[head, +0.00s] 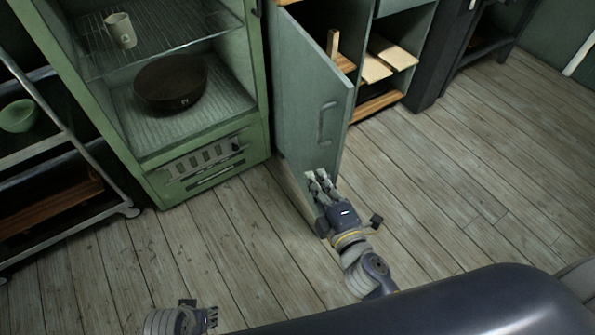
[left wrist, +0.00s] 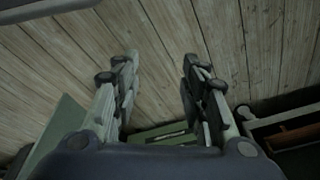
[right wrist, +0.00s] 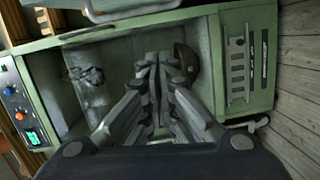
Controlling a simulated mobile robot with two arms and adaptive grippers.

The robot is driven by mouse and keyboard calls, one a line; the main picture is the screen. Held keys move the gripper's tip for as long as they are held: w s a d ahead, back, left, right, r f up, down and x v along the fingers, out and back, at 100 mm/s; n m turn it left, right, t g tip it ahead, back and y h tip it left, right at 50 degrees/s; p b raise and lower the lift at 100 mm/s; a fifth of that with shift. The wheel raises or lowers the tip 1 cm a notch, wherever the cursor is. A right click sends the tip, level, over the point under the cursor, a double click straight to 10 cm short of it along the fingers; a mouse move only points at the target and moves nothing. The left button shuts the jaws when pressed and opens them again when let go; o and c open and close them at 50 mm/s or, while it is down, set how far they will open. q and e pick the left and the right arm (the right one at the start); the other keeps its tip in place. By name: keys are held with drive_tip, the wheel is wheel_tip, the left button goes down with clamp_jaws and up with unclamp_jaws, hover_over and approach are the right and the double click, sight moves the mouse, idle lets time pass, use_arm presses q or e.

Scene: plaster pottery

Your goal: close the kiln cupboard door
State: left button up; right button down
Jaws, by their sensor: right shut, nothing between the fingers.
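The kiln cupboard (head: 205,165) is green and open at the front. My left gripper (head: 212,315) is low at the picture's bottom edge. Its fingers (left wrist: 160,65) are apart over the floor, nothing between them.
A wheeled rack (head: 75,150) with a green bowl (head: 18,116) is at left. Shelves with wooden boards (head: 392,54) are behind the door. The floor (head: 470,180) at right is clear.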

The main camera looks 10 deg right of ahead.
use_arm(q)
wheel_tip(320, 180, down, 6)
drive_tip(key=s+p, duration=0.1)
drive_tip(key=s, duration=0.2)
drive_tip(key=shift+a+p, duration=0.3)
drive_tip(key=shift+a, duration=0.15)
use_arm(e)
drive_tip(key=w+d+r+n+t, duration=0.1)
drive_tip(key=w+r, duration=0.2)
drive_tip(key=w, duration=0.7)
drive_tip(key=shift+w+d, duration=0.25)
drive_tip(key=shift+w, duration=0.15)
use_arm(q)
drive_tip(key=shift+f, duration=0.15)
use_arm(e)
drive_tip(key=shift+f, duration=0.1)
